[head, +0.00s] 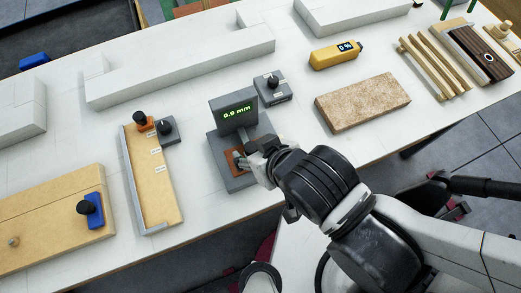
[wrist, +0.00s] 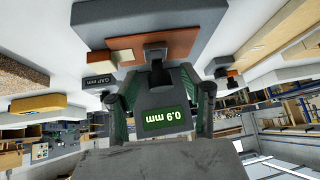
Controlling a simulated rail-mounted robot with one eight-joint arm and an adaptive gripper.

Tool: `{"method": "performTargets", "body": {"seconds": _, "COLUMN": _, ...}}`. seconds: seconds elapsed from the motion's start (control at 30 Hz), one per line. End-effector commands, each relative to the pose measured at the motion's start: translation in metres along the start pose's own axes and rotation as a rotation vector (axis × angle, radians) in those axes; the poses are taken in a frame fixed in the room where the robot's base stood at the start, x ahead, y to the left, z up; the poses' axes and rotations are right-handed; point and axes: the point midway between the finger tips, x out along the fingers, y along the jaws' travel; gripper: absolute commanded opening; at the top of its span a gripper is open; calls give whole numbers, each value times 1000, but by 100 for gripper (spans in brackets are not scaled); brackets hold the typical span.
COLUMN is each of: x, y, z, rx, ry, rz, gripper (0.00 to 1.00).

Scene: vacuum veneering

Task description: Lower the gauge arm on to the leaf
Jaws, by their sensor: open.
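The thickness gauge (head: 228,145) is a grey stand on the white bench, its green display (head: 236,113) reading about 0.9 mm. The display also shows upside down in the wrist view (wrist: 166,120). A reddish-brown leaf (wrist: 183,45) lies on the gauge's grey base; a corner shows in the head view (head: 232,158). The dark gauge arm (wrist: 155,52) reaches over the leaf; I cannot tell whether its tip touches. My gripper (head: 250,160) is at the gauge's front right. In the wrist view my gripper (wrist: 160,92) is open, fingers either side of the gauge's head.
A small grey knob box (head: 272,90) stands behind the gauge. A yellow meter (head: 337,54) and a tan block (head: 362,101) lie to the right. Bare bench lies between tray and gauge.

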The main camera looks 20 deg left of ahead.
Motion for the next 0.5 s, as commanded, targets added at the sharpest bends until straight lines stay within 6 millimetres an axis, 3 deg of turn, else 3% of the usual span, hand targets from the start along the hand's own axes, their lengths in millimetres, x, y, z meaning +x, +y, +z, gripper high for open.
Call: {"method": "performTargets", "body": {"seconds": 0.5, "x": -23, "y": 0, "z": 1, "rx": -1, "ry": 0, "rz": 0, "gripper": 42}}
